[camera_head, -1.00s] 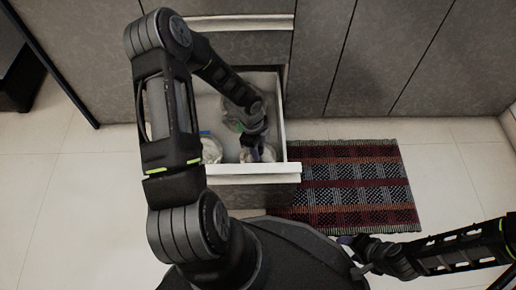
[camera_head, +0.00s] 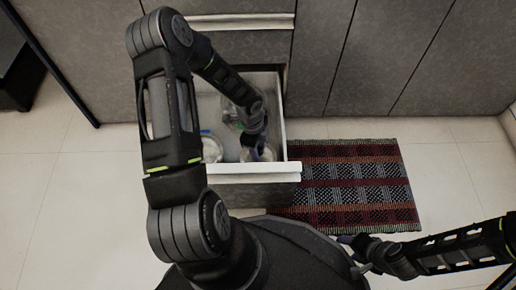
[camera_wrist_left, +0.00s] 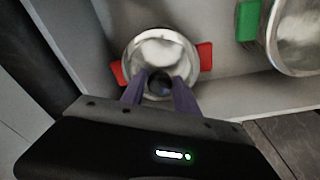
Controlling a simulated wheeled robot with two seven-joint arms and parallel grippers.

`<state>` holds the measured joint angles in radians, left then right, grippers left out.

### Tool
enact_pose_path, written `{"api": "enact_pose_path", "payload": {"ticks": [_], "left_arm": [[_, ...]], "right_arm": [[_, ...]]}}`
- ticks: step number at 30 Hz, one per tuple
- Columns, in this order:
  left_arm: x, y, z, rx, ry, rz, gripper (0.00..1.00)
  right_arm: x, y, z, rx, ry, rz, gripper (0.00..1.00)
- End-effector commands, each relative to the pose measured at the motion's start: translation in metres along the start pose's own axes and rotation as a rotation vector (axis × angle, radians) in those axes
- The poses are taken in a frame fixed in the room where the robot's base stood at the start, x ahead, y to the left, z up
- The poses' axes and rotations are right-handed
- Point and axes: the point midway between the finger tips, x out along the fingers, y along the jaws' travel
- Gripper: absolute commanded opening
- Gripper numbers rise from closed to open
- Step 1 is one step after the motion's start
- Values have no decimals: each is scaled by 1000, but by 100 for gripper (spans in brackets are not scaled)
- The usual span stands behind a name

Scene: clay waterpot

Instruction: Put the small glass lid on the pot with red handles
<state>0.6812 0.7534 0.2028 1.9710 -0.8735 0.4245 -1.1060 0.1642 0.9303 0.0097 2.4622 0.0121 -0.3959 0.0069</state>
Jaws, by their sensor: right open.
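The pot with red handles (camera_wrist_left: 206,57) stands in the open drawer in the left wrist view, its round metal rim bright. The small glass lid (camera_wrist_left: 160,50) appears as a clear disc over the pot's mouth; whether it is fully seated cannot be told. Its dark round knob sits between the two purple fingers of my left gripper (camera_wrist_left: 158,84), which look closed against it. In the head view my left gripper (camera_head: 253,146) reaches down into the drawer and partly hides the pot. My right gripper (camera_head: 350,241) is open and empty, low over the floor.
The open drawer (camera_head: 230,172) has pale walls close around my left gripper. A larger pot with a green handle (camera_wrist_left: 248,20) stands beside the red-handled one. Another glass-topped item (camera_head: 211,151) is at the drawer's left. A striped rug (camera_head: 350,185) lies to the right.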

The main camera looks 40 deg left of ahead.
Motion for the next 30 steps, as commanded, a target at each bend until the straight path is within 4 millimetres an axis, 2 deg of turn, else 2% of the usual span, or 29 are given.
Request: {"api": "enact_pose_path", "payload": {"ticks": [1, 6, 16, 20, 27, 30], "left_arm": [[0, 0, 0, 0, 0, 0, 41], [0, 0, 0, 0, 0, 0, 54], [-4, 0, 0, -1, 0, 0, 54], [-19, -1, 0, -2, 0, -2, 54], [-60, 0, 0, -1, -1, -2, 54], [-72, 0, 0, -2, 0, -1, 54]], "right_arm": [[0, 0, 0, 0, 0, 0, 54], [0, 0, 0, 0, 0, 0, 54], [-2, -1, 1, 0, -1, 1, 54], [-10, -4, 1, -1, -2, 2, 54], [-31, -10, 3, -3, -10, 3, 54], [-37, -12, 3, -3, -13, 2, 54]]}}
